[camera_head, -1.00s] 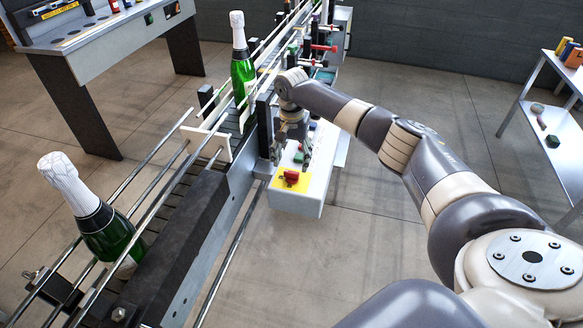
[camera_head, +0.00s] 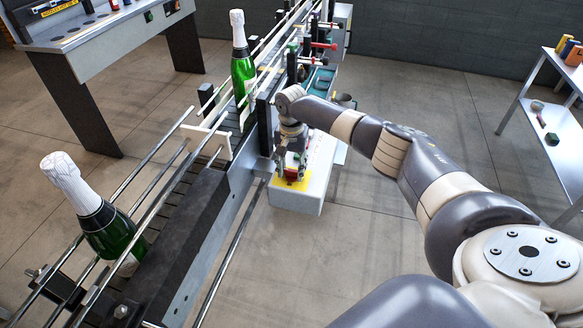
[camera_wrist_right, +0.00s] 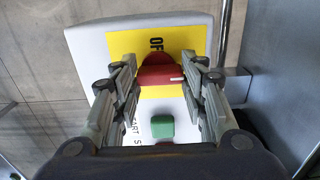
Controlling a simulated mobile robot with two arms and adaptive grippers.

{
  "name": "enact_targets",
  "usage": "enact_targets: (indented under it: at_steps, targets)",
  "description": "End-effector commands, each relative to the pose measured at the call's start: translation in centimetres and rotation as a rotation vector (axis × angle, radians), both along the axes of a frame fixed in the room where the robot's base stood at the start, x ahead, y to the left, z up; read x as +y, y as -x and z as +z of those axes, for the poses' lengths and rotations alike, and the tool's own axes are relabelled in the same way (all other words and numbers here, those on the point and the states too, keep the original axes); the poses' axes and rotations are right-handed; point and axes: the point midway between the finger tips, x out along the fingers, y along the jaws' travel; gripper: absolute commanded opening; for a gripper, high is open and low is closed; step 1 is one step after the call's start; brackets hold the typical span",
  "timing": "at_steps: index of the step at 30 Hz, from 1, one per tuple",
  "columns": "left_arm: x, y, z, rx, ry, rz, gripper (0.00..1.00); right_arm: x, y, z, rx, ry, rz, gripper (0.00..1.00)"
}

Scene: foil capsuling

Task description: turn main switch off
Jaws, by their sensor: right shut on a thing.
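The main switch is a red handle on a yellow plate on the control box (camera_head: 298,201). In the right wrist view the red switch handle (camera_wrist_right: 160,72) sits between my fingertips, on the yellow plate (camera_wrist_right: 148,44), which bears letters reading "OF". My right gripper (camera_wrist_right: 163,80) is shut on the red handle. In the head view my right gripper (camera_head: 289,170) is over the yellow plate (camera_head: 280,184) and hides most of the switch. A green button (camera_wrist_right: 162,127) lies below the handle, between the fingers. My left gripper is not in view.
The control box is fixed beside the conveyor (camera_head: 190,215). A foil-topped bottle (camera_head: 105,225) stands on the conveyor at left, another bottle (camera_head: 242,70) farther back. A shelf table (camera_head: 550,110) stands at right. The floor (camera_head: 400,230) right of the box is clear.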

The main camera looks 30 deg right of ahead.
Motion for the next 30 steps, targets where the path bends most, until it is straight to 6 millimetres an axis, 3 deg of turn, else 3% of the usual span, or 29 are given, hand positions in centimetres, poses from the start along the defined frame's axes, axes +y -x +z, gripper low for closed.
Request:
enact_targets:
  at_steps: [11, 30]
  targets:
    - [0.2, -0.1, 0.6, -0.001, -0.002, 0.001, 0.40, 0.0, 0.1, 0.0, 0.003, 0.000, 0.087, 0.16]
    - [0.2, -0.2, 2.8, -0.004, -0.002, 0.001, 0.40, 0.1, 0.2, 0.0, 0.002, -0.002, 0.648, 0.16]
